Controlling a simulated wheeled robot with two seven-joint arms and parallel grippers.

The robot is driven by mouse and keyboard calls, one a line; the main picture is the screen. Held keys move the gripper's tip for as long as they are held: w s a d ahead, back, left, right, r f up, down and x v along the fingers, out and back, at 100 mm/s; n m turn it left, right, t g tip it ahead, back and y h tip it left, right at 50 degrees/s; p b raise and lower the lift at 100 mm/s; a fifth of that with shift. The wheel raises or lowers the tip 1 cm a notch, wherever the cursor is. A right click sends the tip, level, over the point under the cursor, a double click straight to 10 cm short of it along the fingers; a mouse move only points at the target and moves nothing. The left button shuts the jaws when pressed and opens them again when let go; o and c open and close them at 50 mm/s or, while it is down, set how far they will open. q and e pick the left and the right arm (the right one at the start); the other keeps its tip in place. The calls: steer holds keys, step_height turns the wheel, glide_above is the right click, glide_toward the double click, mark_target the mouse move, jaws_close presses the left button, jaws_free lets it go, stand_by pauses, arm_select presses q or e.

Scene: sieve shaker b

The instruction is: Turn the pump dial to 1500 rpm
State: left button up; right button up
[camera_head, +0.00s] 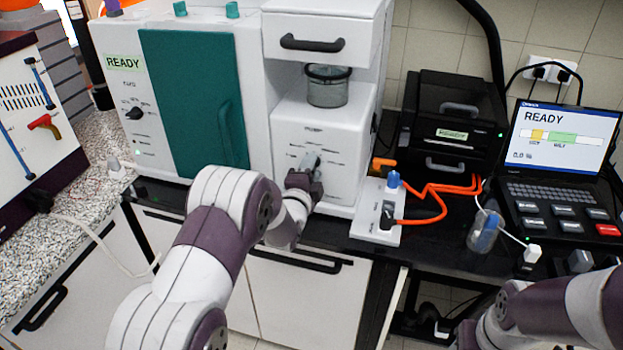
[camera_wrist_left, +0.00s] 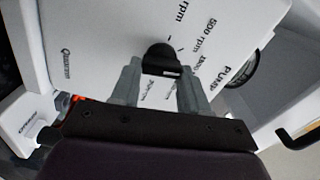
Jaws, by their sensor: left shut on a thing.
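The pump (camera_head: 335,130) is a white unit with a labelled front panel. In the left wrist view its dial (camera_wrist_left: 161,56) is a black round knob with a bar-shaped grip. Labels around it include "500 rpm" (camera_wrist_left: 204,38) and "PUMP"; several others are blurred or partly covered. My left gripper (camera_wrist_left: 160,76) is shut on the dial, one finger on each side. In the head view my left gripper (camera_head: 311,165) is at the pump's front and hides the dial. Which mark the dial points to is unclear. My right arm is at the lower right; its fingers do not show clearly.
A white cabinet with a teal door (camera_head: 195,100) stands left of the pump. A glass jar (camera_head: 328,86) sits on the pump's ledge. A white power strip (camera_head: 378,212) with orange cables, a black box (camera_head: 455,115) and a laptop-like console (camera_head: 560,150) reading "READY" are to the right.

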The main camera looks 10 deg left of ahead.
arm_select(q)
steer(key=shift+m+b, duration=0.8)
steer(key=shift+m, duration=0.2)
steer(key=o, duration=0.8)
steer(key=shift+r, duration=0.1)
steer(key=shift+o, duration=1.3)
steer(key=shift+w+a, duration=0.1)
